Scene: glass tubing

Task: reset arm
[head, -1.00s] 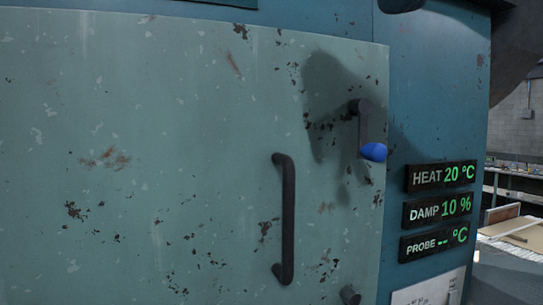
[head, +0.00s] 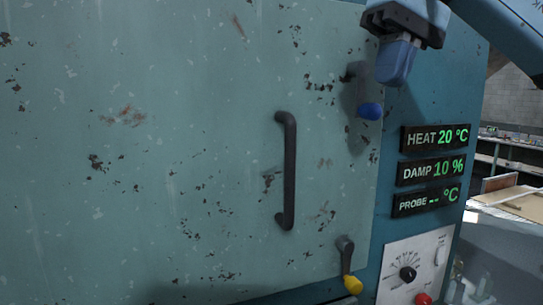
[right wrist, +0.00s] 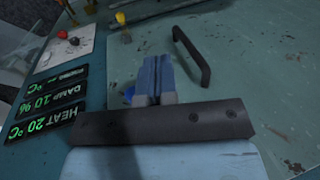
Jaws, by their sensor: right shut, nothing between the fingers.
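My right gripper (head: 394,70) hangs at the top right of the head view, in front of the teal cabinet's door edge. Its blue fingers are shut and empty; they also show together in the right wrist view (right wrist: 154,70). The large worn door (head: 180,160) has a dark vertical handle (head: 287,170). An upper latch with a blue knob (head: 370,111) sits just below and left of the gripper, apart from it in the head view. In the right wrist view the blue knob (right wrist: 129,95) is partly hidden behind the fingers. My left gripper is not in view.
A lower latch has a yellow knob (head: 352,285). Three displays, HEAT (head: 435,138), DAMP (head: 430,170) and PROBE (head: 426,200), sit right of the door. A white control panel (head: 425,245) is below them. A bench with boards (head: 510,190) stands at the far right.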

